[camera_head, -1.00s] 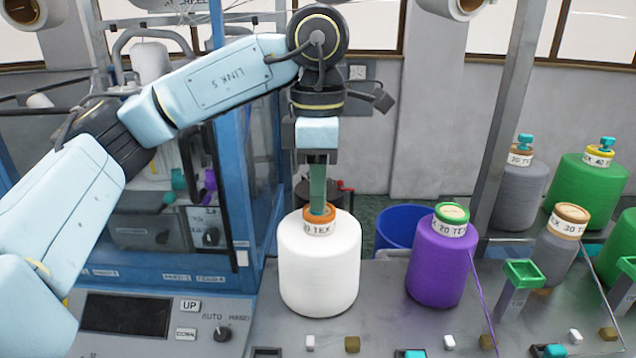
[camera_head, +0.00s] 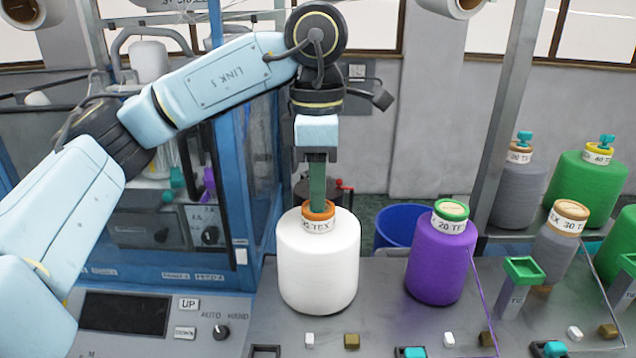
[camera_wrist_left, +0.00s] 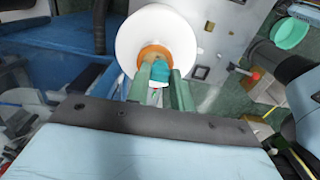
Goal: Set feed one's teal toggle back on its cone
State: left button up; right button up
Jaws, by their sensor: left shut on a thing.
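The white cone (camera_head: 318,265) stands upright on the grey table, with an orange ring at its top and a paper label reading TEX below it. My left gripper (camera_head: 318,205) points straight down at the cone's top. In the left wrist view its green fingers (camera_wrist_left: 161,88) are shut on the teal toggle (camera_wrist_left: 160,74), which is at the orange ring (camera_wrist_left: 156,54). I cannot tell whether the toggle is seated in the ring. In the head view the fingers hide the toggle. My right gripper is not in view.
A purple cone (camera_head: 441,262) with a green ring stands to the right, with a blue bin (camera_head: 398,226) behind it. Grey and green cones, some topped by teal toggles, stand further right. The blue-framed machine (camera_head: 232,180) and control panel (camera_head: 128,315) are at left.

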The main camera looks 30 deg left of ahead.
pick_arm(q)
jog(key=shift+f, duration=0.3)
jog(key=o, duration=0.8)
jog(key=shift+a, duration=0.1)
jog(key=shift+o, duration=0.2)
jog(key=shift+r, duration=0.1)
notch_tip(320, 180, up, 14)
jog(key=p, duration=0.2)
jog(key=shift+f, duration=0.25)
